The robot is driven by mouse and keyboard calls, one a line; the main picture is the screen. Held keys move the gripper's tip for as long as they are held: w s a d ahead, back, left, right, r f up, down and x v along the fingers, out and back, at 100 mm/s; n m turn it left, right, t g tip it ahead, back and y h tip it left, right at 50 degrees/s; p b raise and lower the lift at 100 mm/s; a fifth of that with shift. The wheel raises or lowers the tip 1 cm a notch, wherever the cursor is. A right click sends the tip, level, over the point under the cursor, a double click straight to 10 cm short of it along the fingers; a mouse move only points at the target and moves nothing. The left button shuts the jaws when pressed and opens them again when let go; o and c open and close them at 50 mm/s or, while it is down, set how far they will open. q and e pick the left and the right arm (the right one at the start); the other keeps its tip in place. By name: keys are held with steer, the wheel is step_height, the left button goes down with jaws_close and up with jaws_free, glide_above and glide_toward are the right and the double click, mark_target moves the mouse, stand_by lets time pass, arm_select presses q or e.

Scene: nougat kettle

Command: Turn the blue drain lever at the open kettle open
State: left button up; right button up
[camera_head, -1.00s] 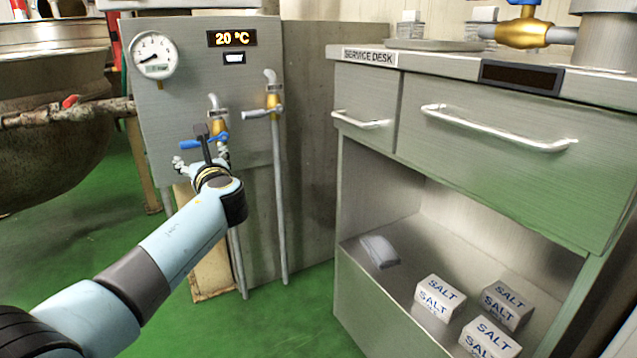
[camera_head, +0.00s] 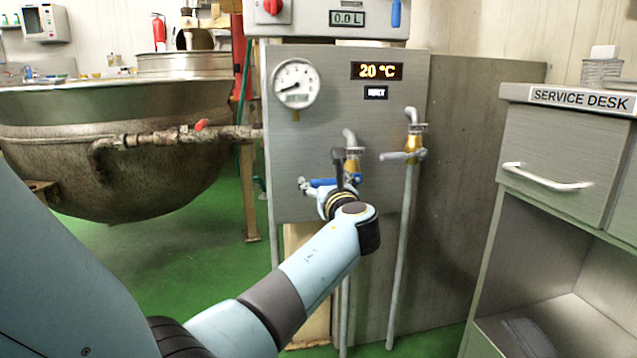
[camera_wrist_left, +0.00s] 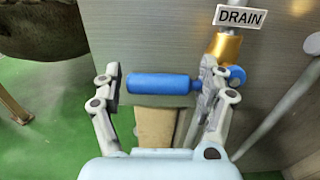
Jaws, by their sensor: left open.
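The blue drain lever (camera_head: 322,182) sits on the brass drain valve (camera_head: 351,168) on the front of the grey panel. In the left wrist view the blue lever (camera_wrist_left: 160,83) lies level, under a DRAIN label (camera_wrist_left: 240,16). My left gripper (camera_wrist_left: 158,78) is open, with one finger near each end of the lever. I cannot tell whether a finger touches it. In the head view my left gripper (camera_head: 328,188) is at the lever and partly hidden by my wrist. The open kettle (camera_head: 120,145) is at the left. My right gripper is not in view.
A second valve with a grey lever (camera_head: 402,156) is close on the right. A gauge (camera_head: 297,84) and a 20 °C display (camera_head: 377,71) are above. A red-handled valve (camera_head: 201,125) is on the kettle's pipe. The service desk (camera_head: 560,150) stands at the right.

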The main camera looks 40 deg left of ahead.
arm_select(q)
jaws_close()
stand_by(0.6)
